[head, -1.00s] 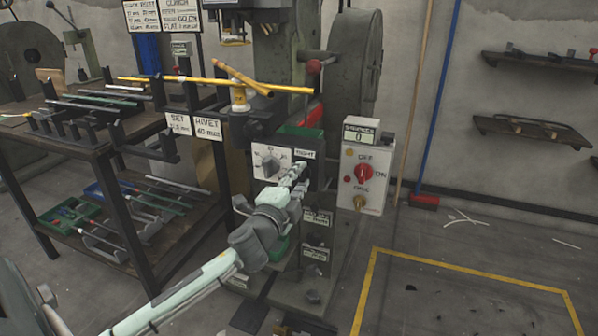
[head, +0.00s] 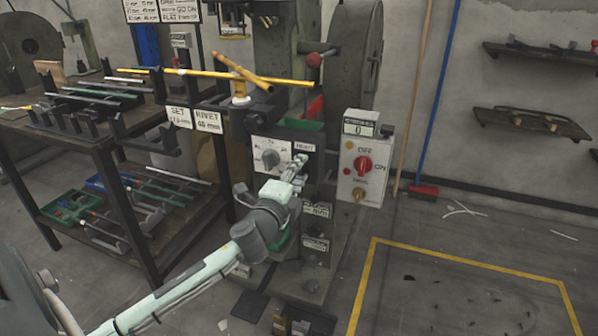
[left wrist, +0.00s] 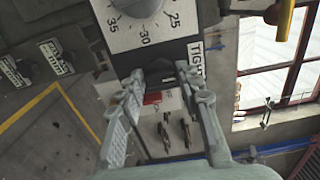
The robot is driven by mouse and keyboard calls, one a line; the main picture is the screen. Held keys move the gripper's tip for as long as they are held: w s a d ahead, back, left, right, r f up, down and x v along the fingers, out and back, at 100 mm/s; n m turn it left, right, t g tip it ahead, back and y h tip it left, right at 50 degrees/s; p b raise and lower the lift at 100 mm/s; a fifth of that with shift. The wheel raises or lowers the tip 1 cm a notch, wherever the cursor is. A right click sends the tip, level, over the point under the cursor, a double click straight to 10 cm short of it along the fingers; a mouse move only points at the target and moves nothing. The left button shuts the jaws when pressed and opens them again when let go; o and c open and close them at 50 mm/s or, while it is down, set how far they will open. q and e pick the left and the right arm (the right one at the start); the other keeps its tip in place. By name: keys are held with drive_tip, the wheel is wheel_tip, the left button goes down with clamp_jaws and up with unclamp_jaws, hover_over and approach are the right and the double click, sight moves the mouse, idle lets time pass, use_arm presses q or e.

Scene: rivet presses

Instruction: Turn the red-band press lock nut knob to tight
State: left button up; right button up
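The press (head: 275,60) stands in the middle of the head view, with a red strip (head: 315,108) on its side. Its front panel has a white dial plate (head: 270,155) and a TIGHT label (head: 304,147). In the left wrist view the dial plate (left wrist: 148,28) and the TIGHT label (left wrist: 197,60) are close. A dark rounded shape (left wrist: 160,72), perhaps the lock nut knob, shows between the fingertips of my left gripper (left wrist: 160,78). Those fingers are apart, one on each side of it; contact cannot be told. In the head view my left gripper (head: 298,172) hides the knob. My right gripper is not in view.
A control box (head: 364,165) with a red switch stands right of the panel, close to the gripper. A yellow rod (head: 285,82) lies across above the panel. A workbench with racks (head: 75,140) is at left.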

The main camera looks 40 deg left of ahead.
use_arm(q)
drive_tip(key=shift+o, duration=1.4)
drive_tip(key=shift+s, duration=0.1)
drive_tip(key=v, duration=1.1)
drive_tip(key=shift+s+d, duration=0.2)
drive_tip(key=shift+s, duration=0.2)
drive_tip(key=s+a+f+n+g+y, duration=0.1)
drive_tip(key=s+f+n+g, duration=0.2)
drive_tip(key=f, duration=0.6)
drive_tip(key=s+a+f+n+g, duration=0.1)
drive_tip(key=f+n+g, duration=0.35)
drive_tip(key=f, duration=0.45)
drive_tip(key=s+d+f+n+g+h, duration=0.2)
drive_tip(key=s+d+f, duration=0.3)
drive_tip(key=f, duration=0.4)
drive_tip(key=s+d+f+n+g+h, duration=0.1)
drive_tip(key=s+d+f+n+g, duration=0.3)
drive_tip(key=s+f, duration=0.4)
drive_tip(key=shift+d+f+g+h, duration=0.4)
drive_tip(key=shift+d+f+g, duration=0.15)
drive_tip(key=shift+f, duration=0.45)
